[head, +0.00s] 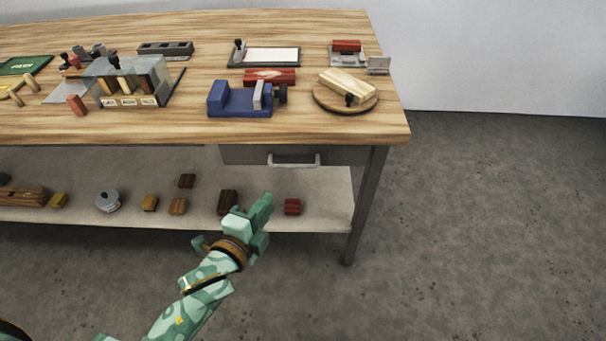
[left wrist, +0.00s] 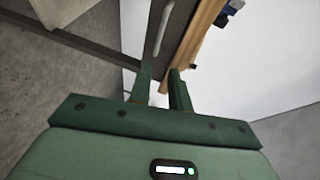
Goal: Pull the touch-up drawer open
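The touch-up drawer (head: 240,156) is a grey front under the right end of the wooden bench top, and it looks closed. Its pale bar handle (head: 293,161) runs along the front. In the left wrist view the handle (left wrist: 163,28) and the drawer front (left wrist: 179,38) lie ahead of the fingers, near the top. My left gripper (head: 264,202), green, is below and in front of the handle, apart from it. Its two fingers (left wrist: 160,75) stand apart with nothing visible between them. My right gripper is not in view.
The bench top (head: 200,127) carries a blue vise-like tool (head: 232,100) and a round board with a wooden block (head: 346,87). A lower shelf (head: 320,190) holds several small blocks. A bench leg (head: 366,205) stands right of the drawer. The floor to the right is clear.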

